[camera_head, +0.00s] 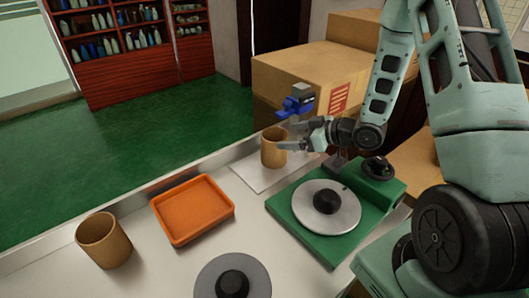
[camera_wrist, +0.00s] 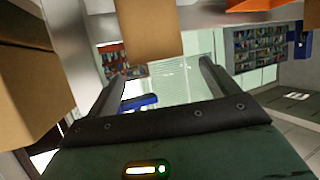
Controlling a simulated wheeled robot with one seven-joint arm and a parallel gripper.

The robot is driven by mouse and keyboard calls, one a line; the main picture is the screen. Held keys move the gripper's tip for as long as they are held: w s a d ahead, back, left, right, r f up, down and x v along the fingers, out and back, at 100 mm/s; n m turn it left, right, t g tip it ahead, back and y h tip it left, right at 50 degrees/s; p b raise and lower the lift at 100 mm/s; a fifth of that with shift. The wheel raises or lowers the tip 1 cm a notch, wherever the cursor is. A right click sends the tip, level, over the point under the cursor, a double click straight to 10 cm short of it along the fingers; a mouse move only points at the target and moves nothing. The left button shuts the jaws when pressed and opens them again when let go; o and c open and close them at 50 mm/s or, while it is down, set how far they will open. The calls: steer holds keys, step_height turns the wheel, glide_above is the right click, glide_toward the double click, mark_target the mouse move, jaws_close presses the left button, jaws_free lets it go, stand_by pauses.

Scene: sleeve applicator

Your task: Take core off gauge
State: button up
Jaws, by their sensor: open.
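A tan hollow core (camera_head: 272,150) stands upright on a pale flat plate (camera_head: 258,178) at the back of the table. It also shows at the top of the wrist view (camera_wrist: 150,32), in line with the gap between my fingers. My gripper (camera_head: 288,136) is open at the core's right side, its fingers pointing left near the core's upper part; I cannot tell whether they touch it. A second tan core (camera_head: 104,242) stands at the front left. I cannot tell which thing is the gauge. A blue and grey object (camera_head: 296,102) shows just above my gripper.
A green machine (camera_head: 290,228) with a silver disc and black hub stands right of the plate. An orange tray (camera_head: 193,210) lies left of it. A grey disc with a black hub (camera_head: 232,280) is at the front. Cardboard boxes (camera_head: 310,70) stand behind.

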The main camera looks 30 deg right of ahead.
mark_target(275, 137)
steer(key=shift+y, duration=0.3)
steer(key=shift+d+f+p+x, duration=0.15)
steer(key=shift+p+x, duration=0.1)
steer(key=shift+x, duration=1)
steer(key=shift+d+f+p+x, duration=0.15)
steer(key=shift+p+x, duration=0.05)
steer(key=shift+x, duration=1.05)
steer(key=shift+d+f+p+x, duration=0.15)
steer(key=shift+d+p+x, duration=0.1)
steer(key=shift+x, duration=1)
steer(key=shift+w, duration=0.1)
steer(key=c, duration=0.9)
steer(key=shift+o, duration=0.2)
steer(key=shift+r, duration=0.15)
